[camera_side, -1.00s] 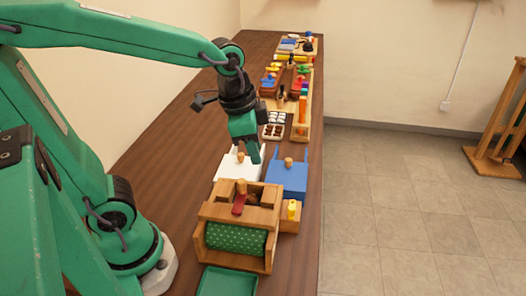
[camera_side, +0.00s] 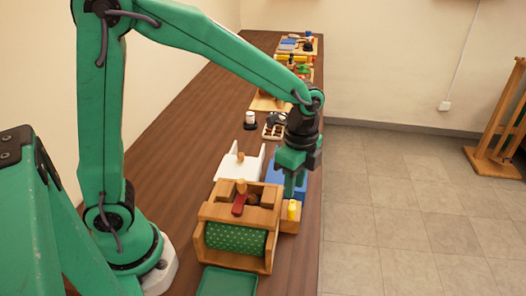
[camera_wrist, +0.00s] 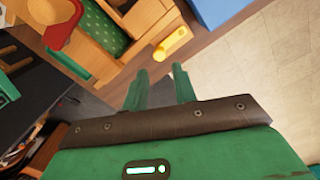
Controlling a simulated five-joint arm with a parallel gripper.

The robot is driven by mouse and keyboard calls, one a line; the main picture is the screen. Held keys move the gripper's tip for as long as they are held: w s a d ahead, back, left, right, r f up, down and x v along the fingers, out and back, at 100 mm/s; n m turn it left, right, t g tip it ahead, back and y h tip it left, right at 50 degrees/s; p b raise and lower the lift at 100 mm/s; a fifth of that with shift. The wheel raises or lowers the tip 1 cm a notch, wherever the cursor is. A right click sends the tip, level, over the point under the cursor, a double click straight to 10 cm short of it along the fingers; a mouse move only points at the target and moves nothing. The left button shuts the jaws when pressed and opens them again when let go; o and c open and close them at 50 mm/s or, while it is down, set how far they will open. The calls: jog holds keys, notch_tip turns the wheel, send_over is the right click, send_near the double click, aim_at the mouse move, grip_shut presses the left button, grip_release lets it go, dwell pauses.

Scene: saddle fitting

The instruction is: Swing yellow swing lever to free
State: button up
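The yellow swing lever (camera_side: 292,210) is a small upright yellow piece on a wooden block at the right side of the wooden fixture (camera_side: 213,213). In the wrist view the yellow lever (camera_wrist: 172,42) lies just beyond my fingertips, apart from them. My gripper (camera_side: 293,193) points down close above the lever in the side view. In the wrist view my gripper (camera_wrist: 160,72) has its two green fingers apart with nothing between them. The fixture holds a green dotted roll (camera_side: 235,240) and has a red lever (camera_side: 240,204) on top.
A white holder (camera_side: 236,168) stands behind the fixture, and a blue holder (camera_side: 272,172) is partly hidden by my gripper. A green tray (camera_side: 227,283) lies in front. Several other items stand farther back. The table's right edge is close to the lever.

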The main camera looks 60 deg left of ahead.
aim_at(292, 207)
jog(key=shift+s+f, duration=0.2)
jog(key=shift+f, duration=3.7)
jog(key=shift+c, duration=0.5)
grip_shut()
